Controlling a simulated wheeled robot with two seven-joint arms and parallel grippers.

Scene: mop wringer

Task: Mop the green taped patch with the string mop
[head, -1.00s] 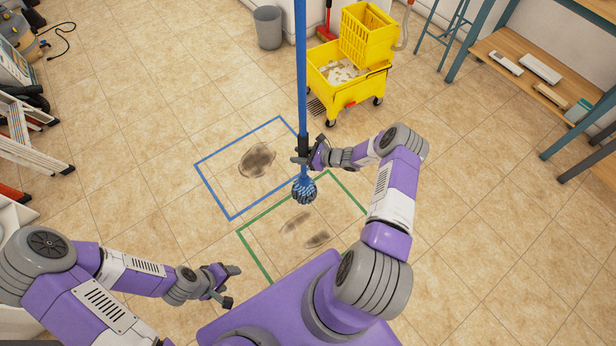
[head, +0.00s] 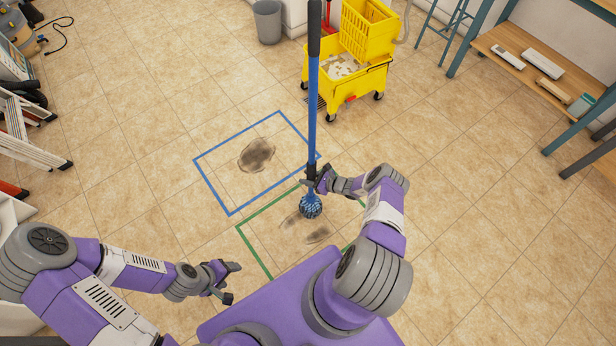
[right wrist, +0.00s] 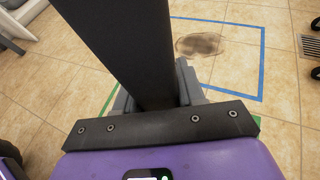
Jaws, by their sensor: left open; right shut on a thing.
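The string mop has a blue handle (head: 313,115) with a dark top grip and a blue-white string head (head: 310,206). My right gripper (head: 314,180) is shut on the handle just above the head. In the right wrist view the dark shaft (right wrist: 135,50) stands between my fingers. The mop head appears over the back part of the green taped patch (head: 254,251); whether it touches the floor I cannot tell. Two dark smudges (head: 317,235) lie inside the green tape. My left gripper (head: 233,281) is open and empty, left of the patch.
A blue taped patch (head: 212,186) with a dark stain (head: 257,155) lies behind the green one. A yellow wringer bucket (head: 345,85) stands at the back. A grey bin (head: 267,22) is behind left, a shelf bench (head: 530,65) at right, a ladder (head: 30,135) at left. Floor between is clear.

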